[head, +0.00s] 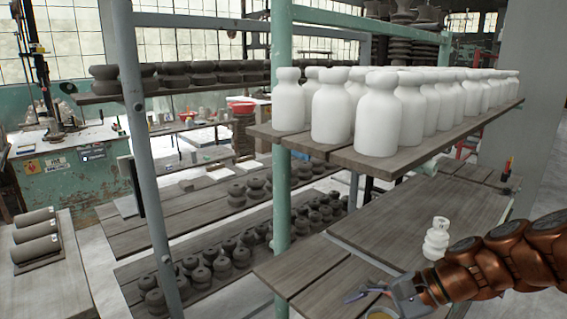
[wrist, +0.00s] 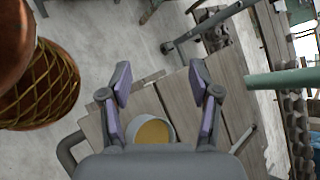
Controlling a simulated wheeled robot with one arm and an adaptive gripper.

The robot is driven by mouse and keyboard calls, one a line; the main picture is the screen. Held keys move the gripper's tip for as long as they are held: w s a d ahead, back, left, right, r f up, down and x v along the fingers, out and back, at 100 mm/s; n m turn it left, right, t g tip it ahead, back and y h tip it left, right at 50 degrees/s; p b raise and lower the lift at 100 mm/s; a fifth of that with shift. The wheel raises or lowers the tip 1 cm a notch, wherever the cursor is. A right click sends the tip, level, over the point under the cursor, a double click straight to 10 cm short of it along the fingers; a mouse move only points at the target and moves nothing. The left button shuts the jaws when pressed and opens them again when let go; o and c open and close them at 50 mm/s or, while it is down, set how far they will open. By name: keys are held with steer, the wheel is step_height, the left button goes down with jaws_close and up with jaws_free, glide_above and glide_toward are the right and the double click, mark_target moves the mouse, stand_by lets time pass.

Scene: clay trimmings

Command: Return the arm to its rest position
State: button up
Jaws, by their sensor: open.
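My gripper (head: 368,296) is at the lower right in the head view, at the end of my copper-coloured arm, over the lower wooden shelf boards (head: 318,275). In the wrist view its two purple-padded fingers (wrist: 160,78) stand wide apart with nothing between the tips. A pale round container (wrist: 168,112) with tan-yellow contents shows just below the fingers, partly hidden by the gripper body. I cannot tell whether the gripper touches the container.
A white ribbed insulator (head: 436,240) stands on the lower shelf close beside my arm. Many white bottle-shaped pieces (head: 332,107) crowd the upper shelf (head: 395,160). A green post (head: 281,180) rises left of my gripper. Dark pieces (head: 222,263) fill the racks further left.

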steer(key=s+d+f+n+g+h+p, duration=0.1)
steer(key=s+n+h, duration=0.4)
steer(key=s, duration=0.5)
steer(key=s+d+f+n+g+h+p, duration=0.1)
steer(key=s+n+h, duration=0.4)
steer(key=s, duration=0.5)
steer(key=shift+s+d+n+g+p, duration=0.4)
steer(key=shift+d+n+g+p, duration=0.1)
steer(key=shift+n+g+p, duration=0.3)
steer(key=shift+s+d+f, duration=0.1)
steer(key=shift+s+d, duration=0.1)
steer(key=shift+d, duration=0.1)
steer(key=shift+c, duration=0.2)
